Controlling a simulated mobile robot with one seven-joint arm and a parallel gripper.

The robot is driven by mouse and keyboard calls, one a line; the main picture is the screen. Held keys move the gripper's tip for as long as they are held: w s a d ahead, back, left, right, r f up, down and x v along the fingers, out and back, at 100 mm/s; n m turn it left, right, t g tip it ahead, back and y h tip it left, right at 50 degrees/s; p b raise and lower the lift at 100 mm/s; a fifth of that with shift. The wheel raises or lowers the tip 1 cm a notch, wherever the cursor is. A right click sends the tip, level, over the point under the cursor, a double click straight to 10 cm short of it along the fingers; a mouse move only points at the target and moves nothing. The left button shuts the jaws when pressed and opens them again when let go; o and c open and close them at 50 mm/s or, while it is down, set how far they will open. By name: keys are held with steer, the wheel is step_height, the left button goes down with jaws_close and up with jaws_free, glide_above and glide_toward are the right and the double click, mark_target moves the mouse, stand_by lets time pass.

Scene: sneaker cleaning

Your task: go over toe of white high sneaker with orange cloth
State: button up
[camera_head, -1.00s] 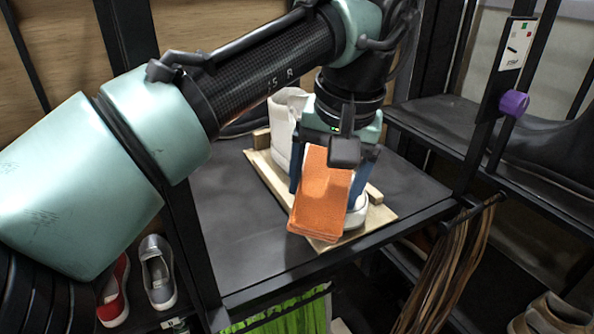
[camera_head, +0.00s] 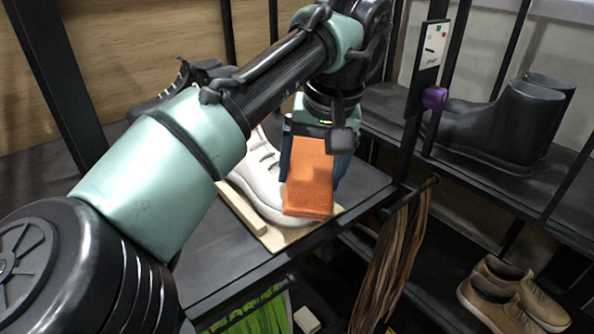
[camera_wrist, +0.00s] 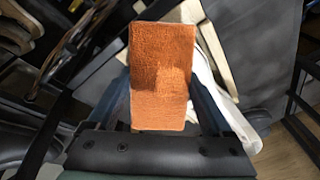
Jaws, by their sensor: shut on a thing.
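The orange cloth (camera_head: 311,178) is a thick folded block held upright in my gripper (camera_head: 313,165). My gripper is shut on it, and the cloth also fills the middle of the wrist view (camera_wrist: 160,80). The white high sneaker (camera_head: 262,185) lies on a wooden board (camera_head: 283,238), with its toe end towards the front right. The cloth's lower edge is at the toe and hides part of it; whether it touches I cannot tell. My arm covers the rear of the sneaker. In the wrist view the sneaker (camera_wrist: 222,100) shows to the right behind the cloth.
The board rests on a dark shelf (camera_head: 215,290) with a post (camera_head: 415,110) at its right. Black boots (camera_head: 505,125) stand on the right shelf, brown shoes (camera_head: 510,295) below. Brown laces (camera_head: 392,265) and a green cloth (camera_head: 255,315) hang at the shelf's front.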

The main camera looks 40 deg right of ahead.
mark_target(293, 178)
steer(key=shift+s+d+f, duration=0.1)
steer(key=shift+s+d, duration=0.05)
steer(key=shift+d, duration=0.55)
steer(key=shift+w+a, duration=0.2)
steer(key=shift+a, duration=0.9)
steer(key=shift+w+a, duration=0.2)
steer(key=shift+a, duration=0.85)
steer(key=shift+w+a+b, duration=0.15)
steer(key=shift+a+b, duration=0.05)
steer(key=shift+a, duration=0.8)
steer(key=shift+w+a+b, duration=0.1)
steer(key=shift+a+b, duration=0.1)
steer(key=shift+a, duration=0.75)
steer(key=shift+s+d+f+p, duration=0.15)
steer(key=shift+d+p, duration=0.3)
steer(key=shift+d, duration=0.85)
steer(key=shift+s+d, duration=0.2)
steer(key=shift+d, duration=0.6)
steer(key=shift+s+d, duration=0.15)
steer(key=shift+d, duration=0.85)
steer(key=shift+s+d, duration=0.15)
steer(key=shift+d, duration=0.85)
steer(key=shift+w+a+r, duration=0.1)
steer(key=shift+w+a, duration=0.15)
steer(key=shift+a, duration=0.9)
steer(key=shift+w+a+r, duration=0.1)
steer(key=shift+w+a, duration=0.1)
steer(key=shift+a, duration=0.9)
